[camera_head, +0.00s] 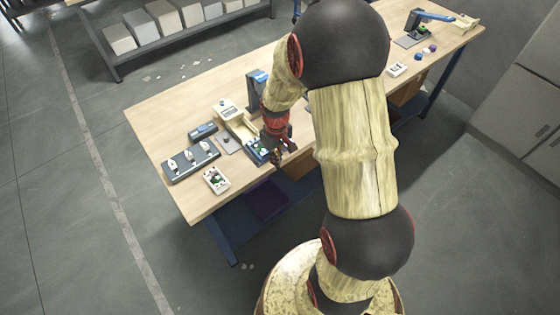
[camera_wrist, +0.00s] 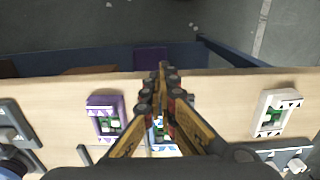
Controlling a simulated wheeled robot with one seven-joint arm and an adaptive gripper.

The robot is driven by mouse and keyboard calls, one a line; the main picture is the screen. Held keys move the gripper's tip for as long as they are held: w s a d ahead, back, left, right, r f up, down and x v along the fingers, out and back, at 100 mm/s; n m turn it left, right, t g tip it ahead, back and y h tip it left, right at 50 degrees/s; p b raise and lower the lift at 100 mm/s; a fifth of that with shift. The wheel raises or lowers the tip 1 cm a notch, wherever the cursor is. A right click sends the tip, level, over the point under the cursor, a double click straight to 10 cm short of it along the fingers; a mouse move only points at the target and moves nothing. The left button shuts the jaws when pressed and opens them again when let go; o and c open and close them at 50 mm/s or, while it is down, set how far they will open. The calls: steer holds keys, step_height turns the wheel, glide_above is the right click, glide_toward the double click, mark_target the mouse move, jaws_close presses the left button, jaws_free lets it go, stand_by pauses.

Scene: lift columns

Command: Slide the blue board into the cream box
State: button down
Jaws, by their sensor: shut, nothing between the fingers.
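The blue board (camera_head: 256,153), with green and white parts on it, lies on the table at the near end of the cream box (camera_head: 239,127). I cannot tell whether any of it is inside the box. My gripper (camera_head: 279,159) is just right of the board, near the table's front edge, and partly covers it. In the wrist view my gripper (camera_wrist: 163,72) is shut, with nothing between its fingers. A blue and white patch, likely the board (camera_wrist: 160,128), shows behind the fingers there, mostly hidden.
A white board (camera_head: 216,180) and a dark rack with white parts (camera_head: 190,161) stand left. A blue-topped dark stand (camera_head: 257,88) is behind. The wrist view shows a purple board (camera_wrist: 105,118) on the other side. My arm hides the table's middle; bare tabletop lies at the far left.

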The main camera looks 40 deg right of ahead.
mark_target(255, 140)
steer(key=shift+w, duration=1)
steer(key=w, duration=0.3)
steer(key=w+p, duration=0.1)
steer(key=w, duration=0.7)
steer(key=shift+w+a+p, duration=0.15)
steer(key=shift+a+p, duration=0.1)
steer(key=shift+p, duration=0.15)
